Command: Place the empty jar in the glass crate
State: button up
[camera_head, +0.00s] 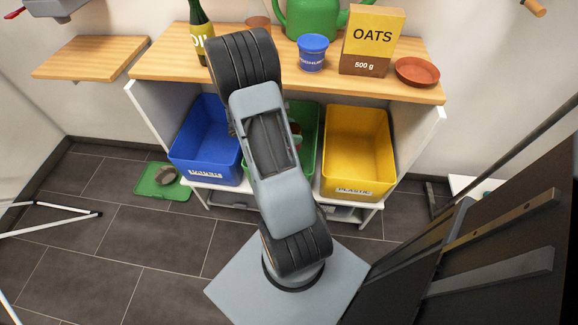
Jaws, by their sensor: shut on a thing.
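A green crate (309,125) stands on the low shelf between a blue crate (205,145) and a yellow crate (357,150). My arm covers its left part and front, so I cannot read its label. The yellow crate's label reads PLASTIC; the blue crate's label is too small to read surely. A small reddish and greenish thing (297,129) shows at the arm's right edge, by the green crate; I cannot tell what it is. I cannot make out the empty jar. My gripper is hidden behind my own arm.
The wooden top above the crates holds a dark green oil bottle (200,35), a blue tub (313,52), an OATS box (372,40), a green watering can (310,18) and a terracotta saucer (417,72). A green mat (163,190) lies on the floor. Dark panels stand at right.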

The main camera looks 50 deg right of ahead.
jog(key=shift+m+g+y, duration=0.3)
jog(key=shift+m+g, duration=0.1)
jog(key=d+f+b, duration=0.1)
jog(key=f, duration=0.1)
jog(key=s+d+f+b, duration=0.1)
jog(key=f, duration=0.1)
jog(key=shift+s+d, duration=0.1)
jog(key=shift+d, duration=0.05)
notch_tip(320, 180, down, 4)
jog(key=shift+d+f+b, duration=0.1)
jog(key=shift+d+b, duration=0.05)
jog(key=shift+b, duration=0.65)
jog(key=shift+f+b, duration=0.75)
jog(key=shift+f, duration=1.7)
jog(key=shift+f, duration=0.1)
jog(key=shift+f+b, duration=0.5)
jog(key=o, duration=1)
jog(key=shift+s, duration=0.1)
jog(key=shift+r, duration=0.1)
